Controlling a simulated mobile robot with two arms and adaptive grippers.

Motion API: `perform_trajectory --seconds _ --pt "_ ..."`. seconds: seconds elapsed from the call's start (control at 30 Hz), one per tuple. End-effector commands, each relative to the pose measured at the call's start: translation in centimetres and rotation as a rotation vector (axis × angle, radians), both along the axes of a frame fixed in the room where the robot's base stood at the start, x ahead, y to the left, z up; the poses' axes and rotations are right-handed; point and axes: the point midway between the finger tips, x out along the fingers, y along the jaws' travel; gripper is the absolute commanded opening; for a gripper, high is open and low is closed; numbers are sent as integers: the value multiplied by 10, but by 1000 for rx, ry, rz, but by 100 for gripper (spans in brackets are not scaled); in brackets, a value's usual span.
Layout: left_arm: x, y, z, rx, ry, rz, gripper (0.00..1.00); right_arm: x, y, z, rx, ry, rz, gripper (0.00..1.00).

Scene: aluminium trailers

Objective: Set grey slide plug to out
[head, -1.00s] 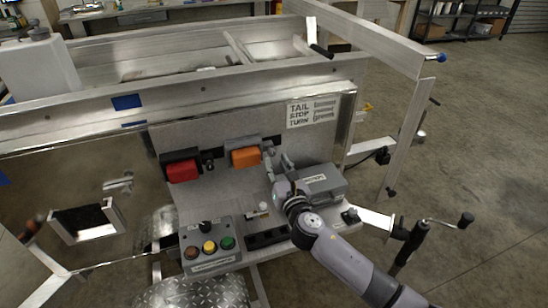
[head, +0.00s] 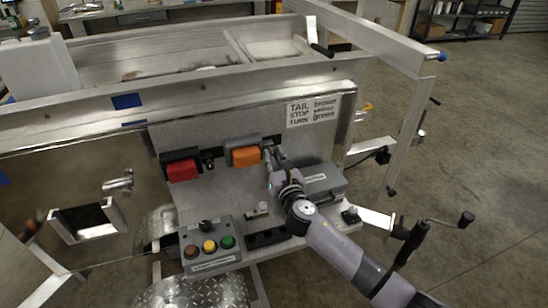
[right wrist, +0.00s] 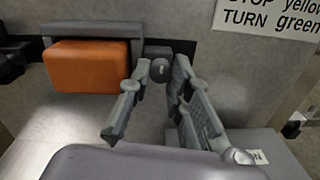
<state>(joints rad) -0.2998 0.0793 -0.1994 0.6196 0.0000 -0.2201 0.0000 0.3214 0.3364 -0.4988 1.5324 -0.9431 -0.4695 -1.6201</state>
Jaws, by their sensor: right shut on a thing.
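The grey slide plug (right wrist: 160,70) is a small dark grey round-ended piece at the right side of the orange lamp (right wrist: 88,66) in the right wrist view. My right gripper (right wrist: 160,78) has its fingertips on either side of it and is shut on it. In the head view my right gripper (head: 270,153) is at the right end of the orange lamp (head: 243,152), and its fingers hide the plug. How far the plug is slid out cannot be told. My left gripper is not in view.
A red lamp (head: 181,166) is left of the orange one. Below are a control box (head: 210,246) with coloured buttons and a grey box (head: 322,180) close beside my right wrist. A sign (head: 313,111) hangs upper right. Open floor lies to the right.

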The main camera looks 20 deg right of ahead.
Motion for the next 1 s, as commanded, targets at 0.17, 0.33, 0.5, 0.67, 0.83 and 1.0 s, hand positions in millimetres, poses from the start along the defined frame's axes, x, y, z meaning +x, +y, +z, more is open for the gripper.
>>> perform_trajectory --seconds 0.17,0.33,0.5,0.67,0.83,1.0 --pt "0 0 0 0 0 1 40 0 0 0 -1 1 0 0" --pt "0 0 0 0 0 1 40 0 0 -1 -1 1 0 0" --pt "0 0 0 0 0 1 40 0 0 -1 -1 1 0 0" --pt "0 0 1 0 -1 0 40 0 -11 0 -5 1 -2 0" --pt "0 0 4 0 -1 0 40 1 -34 0 -3 1 -3 0" --pt "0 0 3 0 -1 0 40 1 -37 -1 -1 1 -5 0"
